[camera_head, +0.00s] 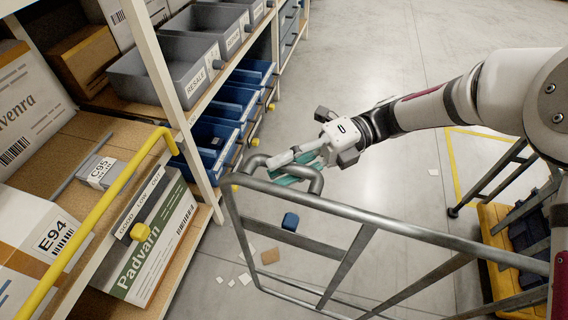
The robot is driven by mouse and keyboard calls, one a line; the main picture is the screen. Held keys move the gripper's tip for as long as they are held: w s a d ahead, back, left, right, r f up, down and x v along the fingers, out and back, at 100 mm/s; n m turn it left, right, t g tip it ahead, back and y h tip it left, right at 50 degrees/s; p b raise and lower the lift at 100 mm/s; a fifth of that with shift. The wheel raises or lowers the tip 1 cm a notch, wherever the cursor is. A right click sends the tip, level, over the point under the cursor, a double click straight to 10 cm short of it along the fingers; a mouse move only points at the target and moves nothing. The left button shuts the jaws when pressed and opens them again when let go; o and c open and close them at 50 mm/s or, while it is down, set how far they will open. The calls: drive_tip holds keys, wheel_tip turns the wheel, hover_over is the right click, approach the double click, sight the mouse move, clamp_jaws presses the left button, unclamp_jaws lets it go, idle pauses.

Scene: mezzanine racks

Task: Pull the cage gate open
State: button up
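The cage gate (400,232) is a grey tubular metal frame running from the centre toward the lower right. A bent grey handle bar (256,162) loops up at its far left corner. My gripper (300,168), with white links and teal finger pads, comes in from the right at this handle. Its fingers overlap the handle loop in the picture. I cannot tell whether the pads touch the bar or how far apart they are.
A rack with cartons (30,110), grey bins (170,75) and blue bins (212,140) stands at left, with a yellow rail (95,215) in front. A blue block (290,221) and scraps lie below the gate. A yellow-based cart (500,245) is at right.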

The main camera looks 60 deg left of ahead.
drive_tip(key=w+r, duration=0.1)
drive_tip(key=w, duration=1.1)
drive_tip(key=shift+d+r, duration=0.25)
drive_tip(key=shift+r, duration=0.1)
